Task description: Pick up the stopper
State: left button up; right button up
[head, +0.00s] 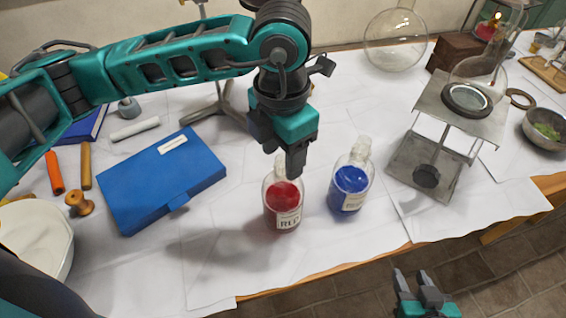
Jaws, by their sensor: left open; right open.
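A glass bottle of red liquid (283,204), with a paper label, stands upright on the white-covered table. Its pale neck and top are partly hidden by my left gripper (284,158), which points down right at the bottle's top. Its jaws are open; I cannot tell whether a finger touches the glass. A second bottle, with blue liquid (350,188), stands upright to the right, topped by a clear stopper (361,147). My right gripper (417,276) is low in front of the table edge, open and empty.
A blue case (160,182) lies to the left. A metal lab jack (425,162) stands at the right, with a round flask on it. A stand's metal foot (214,112) is behind my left arm. Bare table lies in front of the bottles.

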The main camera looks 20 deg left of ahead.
pick_arm(q)
grip_shut()
dwell(0.5)
jog(key=shift+r, duration=0.15)
notch_tip(320, 180, up, 19)
notch_tip(320, 180, up, 4)
jog(key=p, duration=0.2)
send_over(283, 158)
dwell(0.5)
